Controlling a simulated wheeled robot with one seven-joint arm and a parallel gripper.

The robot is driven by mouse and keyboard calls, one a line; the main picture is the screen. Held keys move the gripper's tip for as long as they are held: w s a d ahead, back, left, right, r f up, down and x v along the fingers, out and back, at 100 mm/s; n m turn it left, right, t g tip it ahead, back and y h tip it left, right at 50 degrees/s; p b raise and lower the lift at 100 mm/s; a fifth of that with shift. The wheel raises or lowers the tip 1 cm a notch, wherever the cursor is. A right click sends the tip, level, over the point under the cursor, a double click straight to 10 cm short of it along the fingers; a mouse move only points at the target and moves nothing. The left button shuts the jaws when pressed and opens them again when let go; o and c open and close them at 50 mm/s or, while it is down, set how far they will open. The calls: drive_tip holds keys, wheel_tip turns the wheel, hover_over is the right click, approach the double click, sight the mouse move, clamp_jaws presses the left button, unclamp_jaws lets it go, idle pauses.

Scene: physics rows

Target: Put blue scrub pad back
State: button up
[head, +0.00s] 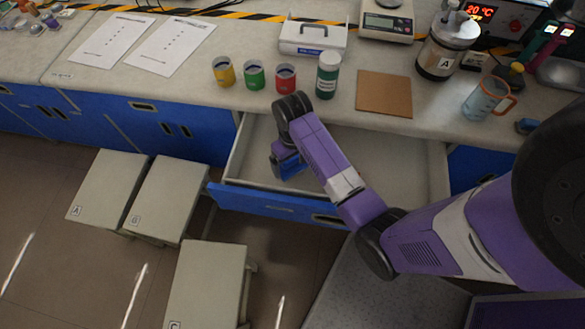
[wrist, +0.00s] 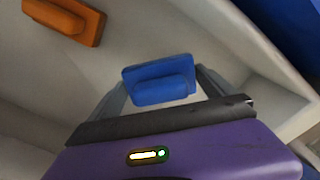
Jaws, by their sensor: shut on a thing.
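The blue scrub pad (wrist: 158,72) has a flat base with a raised grip, and sits between the two fingers of my gripper (wrist: 163,88) in the wrist view. The fingers are shut on it. In the head view my gripper (head: 287,160) is over the left part of the open drawer (head: 385,160), pointing down, and a blue patch of the pad shows at its end. I cannot tell whether the pad touches the drawer floor. An orange pad (wrist: 66,20) of like shape lies in the drawer at upper left in the wrist view; my arm hides it in the head view.
The blue drawer front (head: 265,203) juts out below the counter. On the counter stand several small coloured cups (head: 254,75), a green bottle (head: 327,76), a brown board (head: 384,94) and a mug (head: 484,98). Grey stools (head: 170,197) stand at left.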

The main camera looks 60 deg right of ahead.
sight(293, 169)
drive_tip(key=shift+f, duration=2.2)
drive_tip(key=shift+f, duration=0.1)
drive_tip(key=o, duration=0.8)
drive_tip(key=shift+o, duration=0.2)
wheel_tip(293, 169, up, 12)
drive_tip(key=shift+r+p, duration=0.1)
drive_tip(key=shift+p, duration=0.2)
